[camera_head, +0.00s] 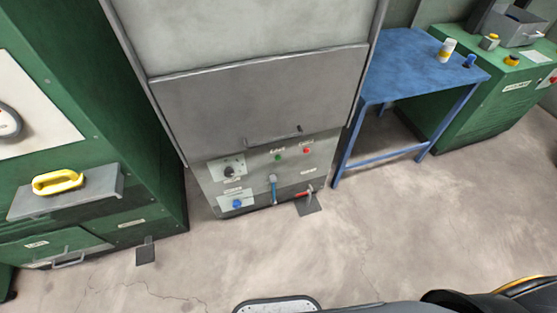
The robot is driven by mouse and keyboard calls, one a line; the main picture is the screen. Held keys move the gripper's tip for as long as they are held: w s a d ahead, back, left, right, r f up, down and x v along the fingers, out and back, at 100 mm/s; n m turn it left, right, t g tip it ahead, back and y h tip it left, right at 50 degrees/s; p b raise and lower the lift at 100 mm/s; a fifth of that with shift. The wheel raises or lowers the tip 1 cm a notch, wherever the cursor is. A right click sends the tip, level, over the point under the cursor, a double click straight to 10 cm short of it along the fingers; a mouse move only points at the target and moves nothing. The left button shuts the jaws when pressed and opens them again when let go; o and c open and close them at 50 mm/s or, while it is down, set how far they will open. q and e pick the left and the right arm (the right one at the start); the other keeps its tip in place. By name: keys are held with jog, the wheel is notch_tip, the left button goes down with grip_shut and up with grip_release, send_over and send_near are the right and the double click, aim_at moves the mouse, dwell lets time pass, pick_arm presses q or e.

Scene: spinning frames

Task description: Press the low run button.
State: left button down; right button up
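A light control panel (254,179) is set low on the front of a grey machine in the middle of the view. It carries a small green button (278,157) and a red button (306,151) near its upper right, each with a label too small to read surely. A black knob (229,171) and a blue knob (237,204) are on its left. A blue-handled lever (273,186) and a red-handled lever (304,194) are low on it. No gripper is visible, and nothing touches the buttons.
A green cabinet with a yellow handle (57,182) stands at left. A blue table (405,65) holding a white-and-yellow container (447,50) stands at right, beside another green cabinet (482,105). A pedal (146,251) is near the left cabinet. The floor (330,245) in front is clear.

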grip_shut()
jog(key=shift+a, duration=0.1)
dwell(1.1)
